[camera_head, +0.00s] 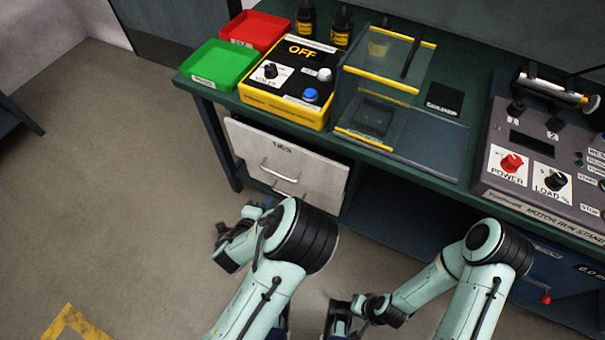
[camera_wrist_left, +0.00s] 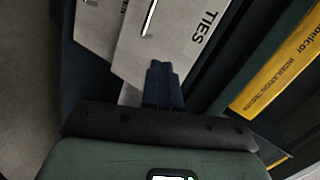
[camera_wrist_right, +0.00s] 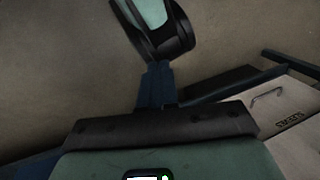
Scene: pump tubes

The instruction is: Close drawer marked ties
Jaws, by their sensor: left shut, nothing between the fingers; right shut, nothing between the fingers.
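The drawer marked TIES (camera_head: 305,170) has a pale front with a metal bar handle, under the left part of the bench. I cannot tell how far it stands out. In the left wrist view its front (camera_wrist_left: 180,32) shows with the TIES label turned sideways. My left gripper (camera_head: 265,203) is low in front of the drawers, partly hidden by my own arm. Its blue fingers (camera_wrist_left: 163,72) are shut and empty, in front of the drawer face; I cannot tell whether they touch it. My right gripper's fingers (camera_wrist_right: 155,75) are shut and empty, over open floor.
Another pale drawer front (camera_wrist_right: 280,112) with a handle shows in the right wrist view. A green tray (camera_head: 218,66), a red tray (camera_head: 255,30) and a yellow-black box (camera_head: 288,80) stand on the bench above.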

